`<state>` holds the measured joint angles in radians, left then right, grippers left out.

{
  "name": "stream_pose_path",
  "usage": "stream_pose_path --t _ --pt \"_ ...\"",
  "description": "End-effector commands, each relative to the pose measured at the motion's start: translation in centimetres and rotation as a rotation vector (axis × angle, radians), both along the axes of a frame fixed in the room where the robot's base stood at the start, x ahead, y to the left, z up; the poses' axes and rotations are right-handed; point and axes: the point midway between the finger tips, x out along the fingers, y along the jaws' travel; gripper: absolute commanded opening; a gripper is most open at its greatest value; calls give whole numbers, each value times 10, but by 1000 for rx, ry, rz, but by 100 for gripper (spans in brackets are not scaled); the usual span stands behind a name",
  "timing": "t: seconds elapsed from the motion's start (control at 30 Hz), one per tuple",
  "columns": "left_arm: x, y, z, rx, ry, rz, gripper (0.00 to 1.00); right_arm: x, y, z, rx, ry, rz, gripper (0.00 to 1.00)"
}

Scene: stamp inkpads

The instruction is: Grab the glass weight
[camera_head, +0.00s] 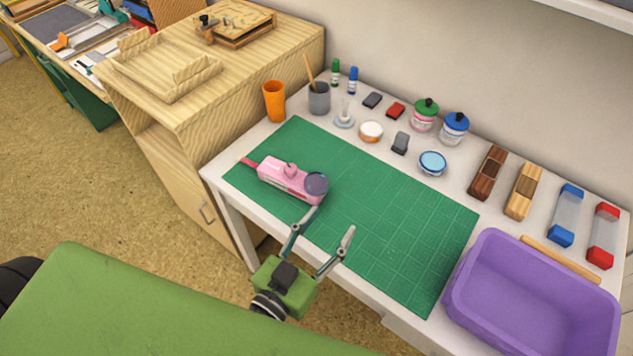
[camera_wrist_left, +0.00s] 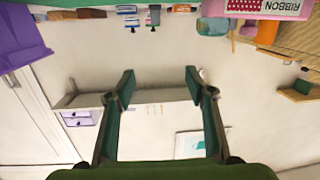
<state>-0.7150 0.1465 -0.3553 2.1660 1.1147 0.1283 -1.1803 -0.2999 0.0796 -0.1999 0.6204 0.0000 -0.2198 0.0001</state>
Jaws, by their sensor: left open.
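A round, smoky translucent piece, which looks like the glass weight (camera_head: 317,184), is at the right end of a pink box (camera_head: 283,178) on the green cutting mat (camera_head: 400,235). I cannot tell whether it touches the box or overlaps it in the picture. In the left wrist view, a grey-blue blob, likely the glass weight (camera_wrist_left: 212,26), is at the top beside the pink box marked RIBBON (camera_wrist_left: 262,7). My left gripper (camera_head: 332,220) is open and empty, near the mat's front edge, to the right of and nearer than the weight. My right gripper is not in view.
A purple bin (camera_head: 470,290) stands at the table's right front. An orange cup (camera_head: 273,100), a grey pen cup (camera_head: 319,98), bottles, small pads and several stamps line the back. A wooden cabinet (camera_head: 185,90) stands left. The mat's middle and right are clear.

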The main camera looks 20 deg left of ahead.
Motion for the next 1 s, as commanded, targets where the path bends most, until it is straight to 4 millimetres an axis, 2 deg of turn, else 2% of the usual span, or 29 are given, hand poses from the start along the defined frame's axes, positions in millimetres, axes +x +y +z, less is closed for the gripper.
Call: stream_pose_path --t 0.13,0.3,0.47,0.73,1.0 --pt "-6 38 -21 24 29 182 50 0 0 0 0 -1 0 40" --pt "-11 60 -35 51 62 285 50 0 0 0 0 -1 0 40" --pt "6 64 -38 56 64 300 50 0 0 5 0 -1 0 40" --pt "56 65 -45 55 62 297 50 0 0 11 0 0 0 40" --pt "77 66 -49 55 64 297 50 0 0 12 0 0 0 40"
